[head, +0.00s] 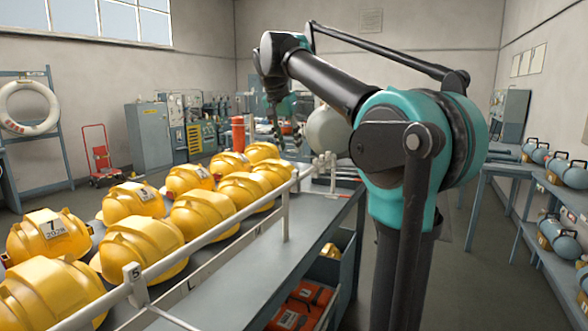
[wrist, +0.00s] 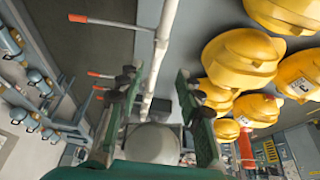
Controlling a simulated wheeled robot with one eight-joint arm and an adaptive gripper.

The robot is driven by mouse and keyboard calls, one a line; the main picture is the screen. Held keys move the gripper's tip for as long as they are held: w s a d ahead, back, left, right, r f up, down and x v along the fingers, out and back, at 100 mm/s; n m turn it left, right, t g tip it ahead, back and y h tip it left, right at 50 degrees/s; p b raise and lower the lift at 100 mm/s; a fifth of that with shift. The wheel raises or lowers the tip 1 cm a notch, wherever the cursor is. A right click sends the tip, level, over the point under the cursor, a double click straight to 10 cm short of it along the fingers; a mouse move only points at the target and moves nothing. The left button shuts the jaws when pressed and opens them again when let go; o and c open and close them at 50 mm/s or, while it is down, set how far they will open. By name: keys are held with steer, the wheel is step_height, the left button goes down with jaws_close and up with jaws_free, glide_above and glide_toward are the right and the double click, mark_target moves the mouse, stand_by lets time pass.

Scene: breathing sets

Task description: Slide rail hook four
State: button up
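A white rail (head: 222,238) runs along the bench edge beside the yellow helmets. In the wrist view the rail (wrist: 160,50) runs between the fingers of my gripper (wrist: 155,100). I cannot read which is hook four. My gripper is open, its green fingers apart on either side of the rail; I cannot tell whether they touch it.
Two rows of yellow helmets (head: 137,243) fill the bench (head: 255,270) left of the rail. A pale round object (head: 327,130) stands beyond the rail's far end. Shelves (head: 525,205) with cylinders are at right. Orange cases (head: 302,303) lie below the bench.

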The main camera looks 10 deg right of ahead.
mark_target(295, 171)
steer(key=x, duration=0.9)
steer(key=shift+f, duration=0.35)
jaws_close()
